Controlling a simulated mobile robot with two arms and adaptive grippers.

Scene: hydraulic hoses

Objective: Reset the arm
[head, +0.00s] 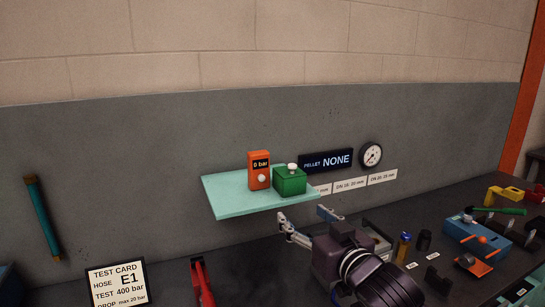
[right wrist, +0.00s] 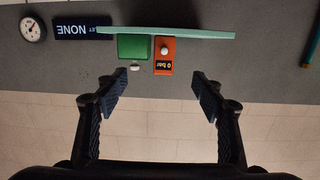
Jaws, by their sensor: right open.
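My right gripper (head: 304,217) is in the lower middle of the head view, in front of the mint-green shelf (head: 222,200) and near its right end. Its two fingers are spread apart with nothing between them; the right wrist view also shows the open fingers (right wrist: 158,84). On the shelf stand an orange box (head: 259,171) reading "0 bar" and a green box (head: 289,181) with a white knob. The right wrist view is upside down and shows the green box (right wrist: 133,47) and orange box (right wrist: 164,57) beyond the fingertips. My left gripper is not in view.
A display (head: 326,161) reading "PELLET NONE" and a round gauge (head: 371,154) are on the wall. A test card (head: 117,282) and a red tool (head: 201,283) are at lower left. A blue fixture (head: 476,237) and several small items crowd the bench at right.

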